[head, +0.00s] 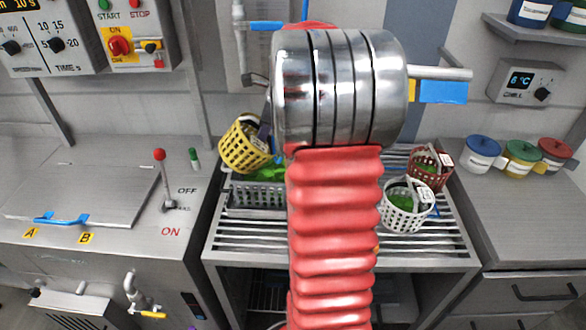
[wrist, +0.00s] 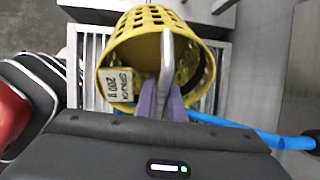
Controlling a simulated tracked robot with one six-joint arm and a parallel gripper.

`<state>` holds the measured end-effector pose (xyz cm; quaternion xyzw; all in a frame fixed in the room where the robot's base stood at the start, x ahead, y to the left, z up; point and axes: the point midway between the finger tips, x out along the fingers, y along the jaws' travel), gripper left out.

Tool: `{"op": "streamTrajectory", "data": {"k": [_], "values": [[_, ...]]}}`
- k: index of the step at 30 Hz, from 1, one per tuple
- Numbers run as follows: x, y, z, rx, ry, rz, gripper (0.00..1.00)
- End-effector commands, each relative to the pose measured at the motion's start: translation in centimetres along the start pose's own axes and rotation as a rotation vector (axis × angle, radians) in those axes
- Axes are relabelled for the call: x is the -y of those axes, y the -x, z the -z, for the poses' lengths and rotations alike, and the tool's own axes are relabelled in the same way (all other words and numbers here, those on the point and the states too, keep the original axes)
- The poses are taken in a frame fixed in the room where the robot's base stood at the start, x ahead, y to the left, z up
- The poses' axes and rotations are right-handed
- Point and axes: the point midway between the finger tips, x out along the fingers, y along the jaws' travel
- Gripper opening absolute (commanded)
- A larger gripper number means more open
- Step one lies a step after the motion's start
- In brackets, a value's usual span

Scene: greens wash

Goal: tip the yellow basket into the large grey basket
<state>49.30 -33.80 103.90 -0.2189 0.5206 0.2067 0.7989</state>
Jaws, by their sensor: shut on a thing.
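The yellow basket (head: 238,151) is held tilted above the left part of the slatted rack in the head view. It also fills the top middle of the wrist view (wrist: 120,50), with a label reading spinach, 200 g. My gripper (wrist: 162,98) is shut on its grey handle with purple fingers. The large grey basket (head: 258,197) stands on the rack just below the yellow basket. Green leaves (head: 266,172) show at the grey basket's top, below the yellow basket's lower edge. My red arm hides the grey basket's right side.
A white basket (head: 404,217) and a dark red basket (head: 427,172), both with greens, stand on the rack's right. A red-knobbed lever (head: 163,180) rises from the left counter. Blue, green and red lidded jars (head: 521,158) stand on the right counter.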

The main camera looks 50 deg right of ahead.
Motion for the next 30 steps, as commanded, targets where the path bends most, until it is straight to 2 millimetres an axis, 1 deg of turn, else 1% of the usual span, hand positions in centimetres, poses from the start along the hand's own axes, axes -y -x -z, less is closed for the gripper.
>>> {"op": "streamTrajectory", "data": {"k": [10, 30], "values": [[0.0, 0.2, -1.1, -0.12, 0.024, 0.011, 0.0], [-0.3, 0.0, -4.3, -0.367, 0.067, 0.03, 0.0]]}}
